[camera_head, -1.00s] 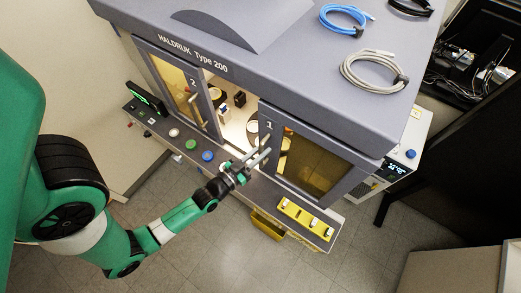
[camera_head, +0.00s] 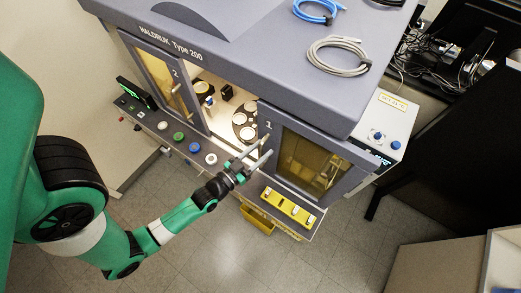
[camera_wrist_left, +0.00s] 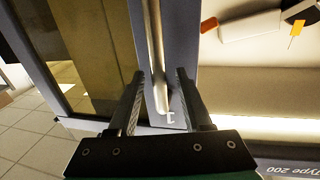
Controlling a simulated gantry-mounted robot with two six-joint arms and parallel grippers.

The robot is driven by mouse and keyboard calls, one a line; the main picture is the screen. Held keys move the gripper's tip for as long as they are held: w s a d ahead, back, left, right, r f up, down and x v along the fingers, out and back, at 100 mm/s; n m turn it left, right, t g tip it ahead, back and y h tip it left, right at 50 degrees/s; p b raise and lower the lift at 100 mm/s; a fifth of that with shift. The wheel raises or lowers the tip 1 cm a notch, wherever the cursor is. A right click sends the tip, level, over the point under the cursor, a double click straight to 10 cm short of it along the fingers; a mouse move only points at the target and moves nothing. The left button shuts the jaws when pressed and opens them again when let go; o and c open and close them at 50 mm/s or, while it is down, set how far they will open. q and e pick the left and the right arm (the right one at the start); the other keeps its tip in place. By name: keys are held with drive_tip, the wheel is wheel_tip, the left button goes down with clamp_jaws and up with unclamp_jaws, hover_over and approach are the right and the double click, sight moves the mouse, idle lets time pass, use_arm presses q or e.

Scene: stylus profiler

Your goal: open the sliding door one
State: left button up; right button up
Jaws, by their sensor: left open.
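Sliding door one (camera_head: 309,165) is the right-hand grey-framed door with an amber window, marked 1. It stands partly open, with a gap between it and door two (camera_head: 162,82). My left gripper (camera_head: 264,149) is at door one's left edge. In the left wrist view, door one's metal bar handle (camera_wrist_left: 157,60) runs between the fingers of my open left gripper (camera_wrist_left: 160,85). No firm grip on the handle shows. Door one's amber window also shows in the left wrist view (camera_wrist_left: 85,45). My right gripper is out of view.
The gap shows a dark round plate (camera_head: 243,130) with pale discs inside the cabinet (camera_head: 235,60). A ledge with knobs (camera_head: 195,148) and a yellow tray (camera_head: 288,208) runs below the doors. Grey and blue cables lie on top. Floor in front is clear.

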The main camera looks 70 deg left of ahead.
use_arm(q)
drive_tip(key=v, duration=1.1)
drive_tip(key=shift+s+b, duration=0.25)
drive_tip(key=shift+b, duration=0.2)
drive_tip(key=shift+d, duration=0.15)
